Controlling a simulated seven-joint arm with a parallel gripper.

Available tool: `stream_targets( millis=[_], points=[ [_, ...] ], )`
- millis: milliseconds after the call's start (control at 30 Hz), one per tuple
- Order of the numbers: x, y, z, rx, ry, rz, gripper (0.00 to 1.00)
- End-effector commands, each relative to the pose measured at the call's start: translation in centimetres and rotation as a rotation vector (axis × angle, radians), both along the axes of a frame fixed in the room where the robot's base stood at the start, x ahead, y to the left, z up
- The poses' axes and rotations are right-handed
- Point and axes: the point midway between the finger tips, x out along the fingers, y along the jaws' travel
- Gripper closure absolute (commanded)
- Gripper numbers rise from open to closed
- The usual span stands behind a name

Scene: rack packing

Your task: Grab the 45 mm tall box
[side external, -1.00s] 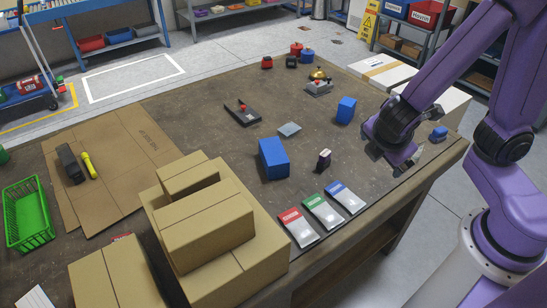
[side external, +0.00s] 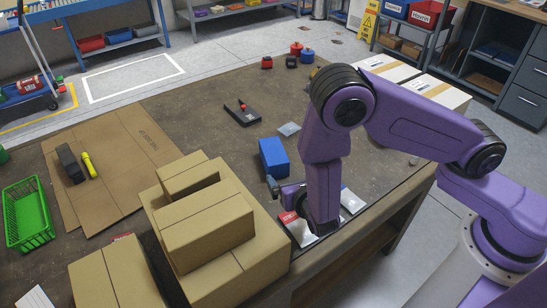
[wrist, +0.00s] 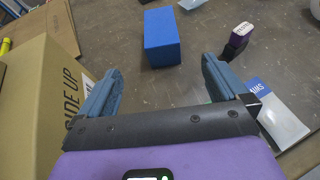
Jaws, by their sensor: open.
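A blue box (side external: 273,158) stands on the brown table, just beyond my gripper (side external: 279,188) in the side view. In the wrist view the blue box (wrist: 161,38) shows ahead of my open gripper (wrist: 160,68), roughly in line with the gap between the fingers and apart from them. The gap is empty. A small dark box with a white and purple top (wrist: 240,38) stands to the right in the wrist view; my arm hides it in the side view. Neither box's height can be read, so I cannot tell which is 45 mm tall.
Stacked cardboard cartons (side external: 210,232) stand close left of my gripper; one carton (wrist: 40,100) fills the wrist view's left side. Flat labelled packets (side external: 352,202) lie near the table edge, partly under my arm.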

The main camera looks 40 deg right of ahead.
Motion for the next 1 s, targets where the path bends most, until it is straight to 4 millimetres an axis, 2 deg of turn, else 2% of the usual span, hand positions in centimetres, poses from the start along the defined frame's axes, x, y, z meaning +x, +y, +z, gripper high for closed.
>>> stream_targets(
  millis=[500,633,867,1000],
  points=[
    [8.0,-3.2,-3.4,0.001,0.000,-0.008,0.00],
    [9.4,-3.6,-4.1,0.002,0.000,-0.007,0.00],
    [10.6,-4.1,-4.5,0.001,0.000,-0.006,0.00],
    [12.4,-4.7,-4.8,0.002,-0.002,-0.009,0.00]
  ],
)
